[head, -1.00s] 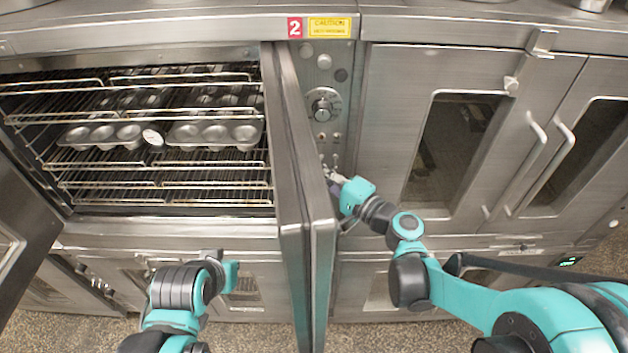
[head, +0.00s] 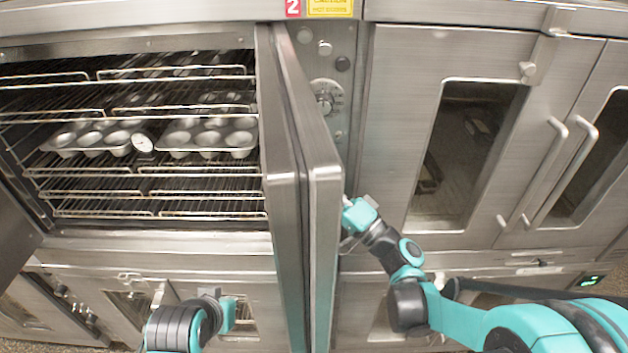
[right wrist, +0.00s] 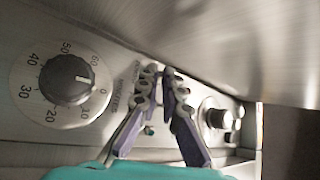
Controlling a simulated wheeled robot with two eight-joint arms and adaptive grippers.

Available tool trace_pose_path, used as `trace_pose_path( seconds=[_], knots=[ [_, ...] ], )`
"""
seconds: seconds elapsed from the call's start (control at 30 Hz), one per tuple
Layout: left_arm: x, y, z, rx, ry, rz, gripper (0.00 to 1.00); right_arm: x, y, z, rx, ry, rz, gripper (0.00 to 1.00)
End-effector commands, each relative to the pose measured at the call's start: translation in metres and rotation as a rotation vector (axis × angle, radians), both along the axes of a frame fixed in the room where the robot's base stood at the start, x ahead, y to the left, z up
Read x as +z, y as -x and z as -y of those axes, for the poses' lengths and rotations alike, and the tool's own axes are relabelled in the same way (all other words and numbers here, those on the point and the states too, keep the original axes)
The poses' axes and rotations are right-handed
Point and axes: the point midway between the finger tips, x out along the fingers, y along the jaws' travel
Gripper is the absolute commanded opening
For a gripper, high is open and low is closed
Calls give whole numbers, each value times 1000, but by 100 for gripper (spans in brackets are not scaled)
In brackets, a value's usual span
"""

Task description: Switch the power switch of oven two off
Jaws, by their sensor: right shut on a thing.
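Oven two's control panel (head: 322,85) is the narrow strip right of its open door (head: 323,240), under the red 2 label (head: 293,8). In the head view the door's edge hides my right fingertips and the lower panel. In the right wrist view my right gripper (right wrist: 167,78) is at the panel, its fingertips closed together on a small part, taken as the power switch; the fingers cover it, so its position cannot be told. My left gripper (head: 228,314) is low at the left, away from the panel; its fingers do not show clearly.
The timer dial (right wrist: 67,85) is left of my right fingers and a black knob (right wrist: 215,116) right of them. The open door stands close beside my right wrist. Muffin tins (head: 205,140) sit on oven racks. A closed oven (head: 400,130) is at right.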

Motion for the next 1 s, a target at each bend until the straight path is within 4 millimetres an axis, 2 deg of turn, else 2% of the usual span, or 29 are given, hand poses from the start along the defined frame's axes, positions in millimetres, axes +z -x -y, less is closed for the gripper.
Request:
trace_pose_path(
  seconds=[0.27,0.33,0.67,0.83,1.0],
  knots=[
    [0,0,0,0,0,0,0,0,0,0,-1,1,0,0],
    [0,0,0,0,0,0,0,0,0,0,-1,1,0,15],
    [0,0,0,0,0,0,0,-1,1,2,-1,0,-1,15],
    [0,0,0,0,0,0,0,-8,13,17,-4,2,-1,15],
    [0,0,0,0,0,0,0,-21,36,44,-6,1,0,15]
  ],
)
